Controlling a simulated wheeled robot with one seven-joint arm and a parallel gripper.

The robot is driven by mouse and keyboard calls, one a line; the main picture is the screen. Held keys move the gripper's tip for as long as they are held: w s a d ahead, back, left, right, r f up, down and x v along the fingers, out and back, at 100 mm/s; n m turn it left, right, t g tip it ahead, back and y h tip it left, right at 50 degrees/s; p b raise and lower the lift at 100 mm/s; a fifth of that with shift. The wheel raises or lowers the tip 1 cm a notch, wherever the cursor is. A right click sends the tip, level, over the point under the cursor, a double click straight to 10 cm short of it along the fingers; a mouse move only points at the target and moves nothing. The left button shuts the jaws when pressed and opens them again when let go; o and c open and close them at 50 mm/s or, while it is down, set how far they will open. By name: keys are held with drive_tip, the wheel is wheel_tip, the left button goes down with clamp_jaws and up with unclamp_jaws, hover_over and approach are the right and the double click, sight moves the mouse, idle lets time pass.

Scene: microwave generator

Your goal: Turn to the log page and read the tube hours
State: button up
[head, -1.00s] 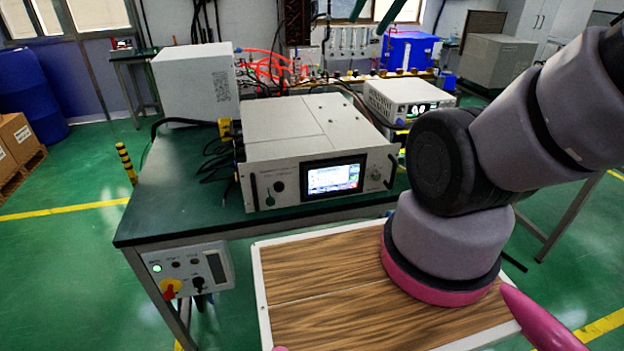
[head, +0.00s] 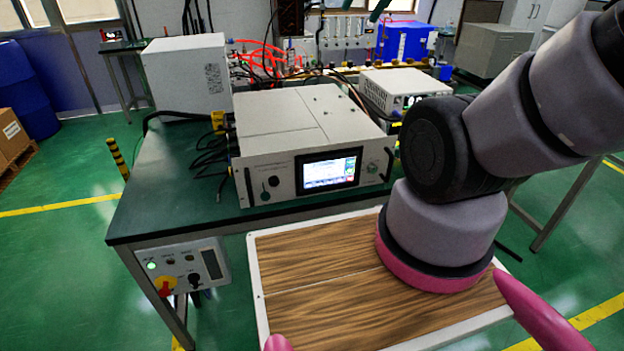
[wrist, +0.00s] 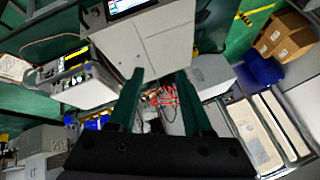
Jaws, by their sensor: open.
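The microwave generator (head: 300,115) is a light grey box on the green-topped bench (head: 155,205). Its lit touchscreen (head: 328,172) faces me, with a white page and coloured blocks at its right side; the text is too small to read. A knob and a key-like switch flank the screen. In the wrist view the generator (wrist: 165,40) is at the top, with part of its screen (wrist: 124,6) at the edge. My gripper (wrist: 158,74) shows in the wrist view with its two dark green fingers apart and nothing between them.
A control box (head: 185,267) with a red and yellow switch hangs at the bench's front left. A white instrument (head: 402,88) stands behind right, a white cabinet (head: 185,75) behind left. Cables run along the generator's left side. The bench top before the generator is clear.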

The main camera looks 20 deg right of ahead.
idle(0.5)
clamp_jaws()
idle(1.6)
